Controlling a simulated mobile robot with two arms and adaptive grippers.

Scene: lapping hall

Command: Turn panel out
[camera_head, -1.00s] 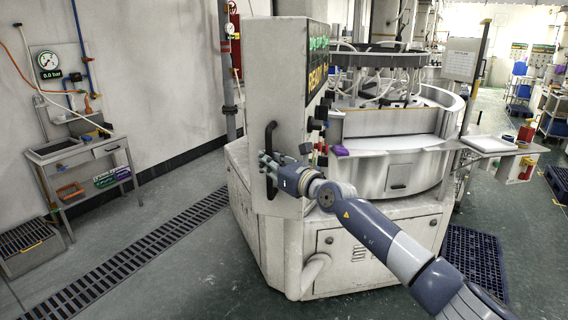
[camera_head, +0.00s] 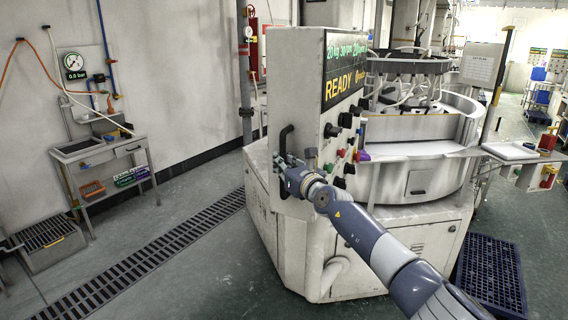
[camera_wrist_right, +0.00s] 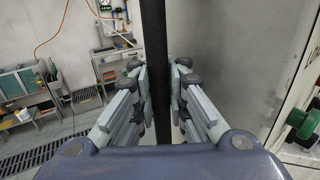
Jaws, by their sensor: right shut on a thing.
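The panel (camera_head: 298,62) is a tall light-grey control box on the lapping machine. Its face carries a display reading READY (camera_head: 341,88) and several knobs and buttons (camera_head: 345,140). A black vertical handle (camera_head: 285,138) is on its left side. My right gripper (camera_head: 281,163) is at the lower part of this handle. In the right wrist view the black handle bar (camera_wrist_right: 154,70) stands between the fingers of my right gripper (camera_wrist_right: 160,95), which is shut on it. My left gripper is in neither view.
The round lapping machine (camera_head: 420,185) stands behind and right of the panel. A blue pallet (camera_head: 490,272) lies on the floor at the right. A side table (camera_head: 100,150) stands at the left wall. The floor left of the machine, with a drain grate (camera_head: 150,255), is clear.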

